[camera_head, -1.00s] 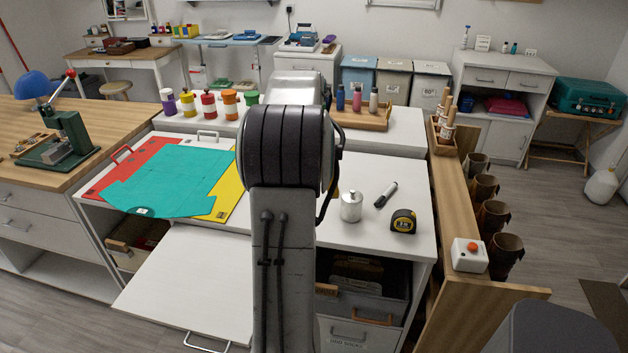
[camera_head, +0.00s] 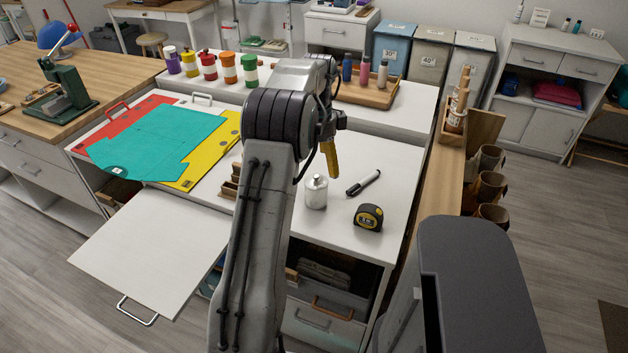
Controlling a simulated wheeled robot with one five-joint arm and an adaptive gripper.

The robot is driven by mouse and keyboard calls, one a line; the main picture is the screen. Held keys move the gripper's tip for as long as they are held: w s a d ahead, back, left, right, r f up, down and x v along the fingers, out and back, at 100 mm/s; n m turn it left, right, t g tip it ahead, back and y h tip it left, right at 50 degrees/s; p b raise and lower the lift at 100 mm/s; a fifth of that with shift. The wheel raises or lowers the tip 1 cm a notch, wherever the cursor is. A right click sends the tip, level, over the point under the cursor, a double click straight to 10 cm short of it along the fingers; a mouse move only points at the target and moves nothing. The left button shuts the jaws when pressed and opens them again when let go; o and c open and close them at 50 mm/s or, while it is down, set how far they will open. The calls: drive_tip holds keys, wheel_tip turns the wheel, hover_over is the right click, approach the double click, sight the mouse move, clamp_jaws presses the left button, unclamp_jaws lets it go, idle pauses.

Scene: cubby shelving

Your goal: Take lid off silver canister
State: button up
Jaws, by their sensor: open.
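The silver canister (camera_head: 316,194) stands upright on the white worktop, with its lid (camera_head: 317,181) and small knob on top. My gripper (camera_head: 331,168) shows just above and behind the canister in the picture, with a yellow finger pointing down. It is open and appears apart from the canister. My arm hides part of the gripper, so its other finger is not clear. I cannot tell the exact gap in depth.
A black marker (camera_head: 363,183) and a yellow-black tape measure (camera_head: 368,217) lie right of the canister. A wooden holder (camera_head: 230,184) is partly hidden by my arm at left. Teal, red and yellow sheets (camera_head: 150,142) cover the left side. Bottles stand on a tray (camera_head: 372,93) behind.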

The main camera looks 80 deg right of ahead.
sight(316, 176)
drive_tip(key=shift+f, duration=2.75)
drive_tip(key=shift+c, duration=0.4)
drive_tip(key=shift+a, duration=0.1)
drive_tip(key=c, duration=1.3)
